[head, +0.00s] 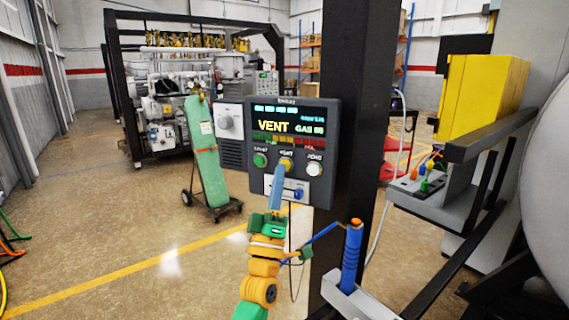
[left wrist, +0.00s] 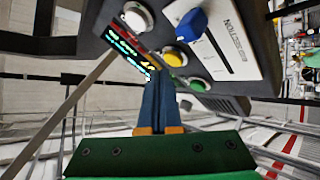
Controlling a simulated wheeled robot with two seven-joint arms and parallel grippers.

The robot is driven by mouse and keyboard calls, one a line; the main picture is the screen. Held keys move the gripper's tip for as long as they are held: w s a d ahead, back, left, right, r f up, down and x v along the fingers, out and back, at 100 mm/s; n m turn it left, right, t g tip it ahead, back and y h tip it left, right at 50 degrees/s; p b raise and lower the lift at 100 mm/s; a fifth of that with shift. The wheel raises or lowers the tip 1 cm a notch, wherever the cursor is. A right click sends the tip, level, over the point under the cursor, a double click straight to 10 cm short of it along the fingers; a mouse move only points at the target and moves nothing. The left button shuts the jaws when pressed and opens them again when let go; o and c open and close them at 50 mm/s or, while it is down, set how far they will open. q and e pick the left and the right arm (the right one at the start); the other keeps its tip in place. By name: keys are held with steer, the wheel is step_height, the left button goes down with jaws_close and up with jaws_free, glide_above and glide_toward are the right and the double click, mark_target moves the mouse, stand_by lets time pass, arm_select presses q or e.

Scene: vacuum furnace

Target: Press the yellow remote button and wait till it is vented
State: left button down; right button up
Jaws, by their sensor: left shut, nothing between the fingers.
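The remote control box (head: 234,154) is fixed on a dark post, and its screen (head: 291,126) reads "VENT" and "GAS" with a short unclear mark. Below the screen are a green button (head: 260,160), the yellow button (head: 286,163) and a white button (head: 314,169). My left gripper (head: 279,168) is shut and empty, its blue fingers pointing up at the yellow button. In the left wrist view the fingertips (left wrist: 160,73) are right beside the yellow button (left wrist: 174,58); I cannot tell whether they touch it. My right gripper is not in view.
A blue knob (left wrist: 192,25) sits on the white plate close to the fingers. The dark post (head: 358,110) stands just right of the box. A blue handle with an orange top (head: 351,260) is at lower right.

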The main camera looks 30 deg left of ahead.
arm_select(q)
steer(key=s+p, duration=0.1)
steer(key=s, duration=0.2)
steer(key=s+p, duration=0.1)
steer(key=s, duration=0.1)
steer(key=shift+d+p, duration=0.3)
stand_by(0.6)
